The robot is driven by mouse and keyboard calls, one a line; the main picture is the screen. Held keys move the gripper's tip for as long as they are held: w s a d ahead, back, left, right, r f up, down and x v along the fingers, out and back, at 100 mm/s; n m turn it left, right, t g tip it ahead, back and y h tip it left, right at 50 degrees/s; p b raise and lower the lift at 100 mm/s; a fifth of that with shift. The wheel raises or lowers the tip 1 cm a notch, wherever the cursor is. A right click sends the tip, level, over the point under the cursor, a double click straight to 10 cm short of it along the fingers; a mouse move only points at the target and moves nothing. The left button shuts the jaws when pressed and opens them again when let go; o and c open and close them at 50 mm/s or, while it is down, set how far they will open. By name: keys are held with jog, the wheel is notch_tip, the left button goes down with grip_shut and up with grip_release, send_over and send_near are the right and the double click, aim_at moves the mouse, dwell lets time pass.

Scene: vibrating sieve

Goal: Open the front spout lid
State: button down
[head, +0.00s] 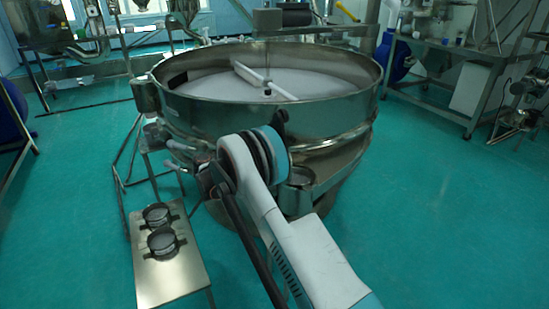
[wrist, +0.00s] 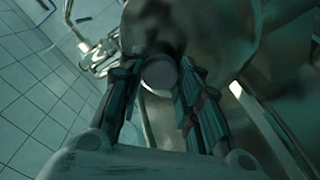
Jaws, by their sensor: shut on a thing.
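The large round steel sieve (head: 330,125) stands in the middle of the head view. A short round metal spout (head: 300,178) shows at its front, beside my arm. In the wrist view, the two fingers of my gripper (wrist: 163,80) are on either side of a pale round piece (wrist: 160,73) and shut on it. I cannot tell whether this piece is part of the front spout lid. A blurred grey metal surface (wrist: 215,40) lies just beyond the fingertips. In the head view my arm hides my gripper and part of the sieve's front.
A small metal stand (head: 172,285) with two round clamp rings stands at the front left. A steel workbench (head: 440,60) is at the back right. The green floor (head: 450,220) is clear on the right.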

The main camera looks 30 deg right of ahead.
jog(key=shift+a+f+h+b, duration=0.3)
jog(key=shift+a+h+b, duration=0.15)
jog(key=shift+a, duration=0.25)
jog(key=c, duration=1.2)
grip_release()
jog(key=shift+o, duration=0.2)
jog(key=a, duration=1.2)
jog(key=shift+s, duration=0.25)
